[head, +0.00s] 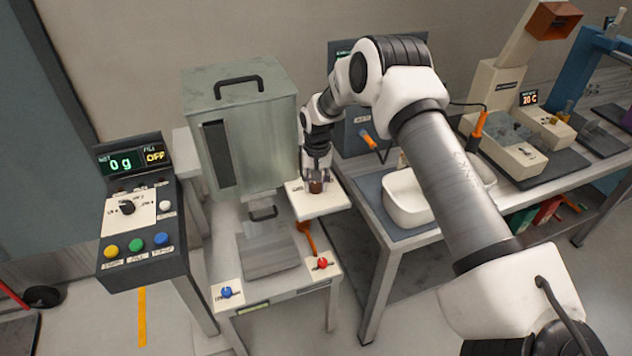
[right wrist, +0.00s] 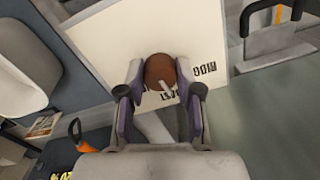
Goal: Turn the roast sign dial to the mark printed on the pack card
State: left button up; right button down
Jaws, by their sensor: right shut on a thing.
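The roast sign dial (head: 316,187) is a round brown knob on a white sign plate (head: 322,205), right of the grey-green hopper. In the right wrist view the dial (right wrist: 160,70) has a pale pointer aimed down and slightly right. My right gripper (head: 316,178) reaches down over the plate. In the right wrist view its fingers (right wrist: 160,92) are shut on the dial from both sides. I cannot make out the pack card for certain. My left gripper is not in view.
A control box (head: 140,210) with a "0g" display stands left. The grey-green hopper (head: 250,120) rises beside my gripper. A white basin (head: 410,200) is on the right bench. Blue (head: 226,292) and red (head: 322,263) knobs sit at the stand's front.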

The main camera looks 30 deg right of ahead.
aim_at(317, 183)
jog(key=shift+s+f+m, duration=0.1)
jog(key=shift+f+m, duration=0.05)
jog(key=shift+m, duration=0.55)
jog(key=c, duration=0.8)
grip_release()
jog(key=shift+o, duration=0.2)
jog(key=shift+w+d+f, duration=0.1)
jog(key=shift+w+f, duration=0.05)
jog(key=shift+w, duration=0.1)
notch_tip(317, 183, up, 12)
jog(key=shift+d, duration=0.15)
jog(key=shift+s, duration=0.1)
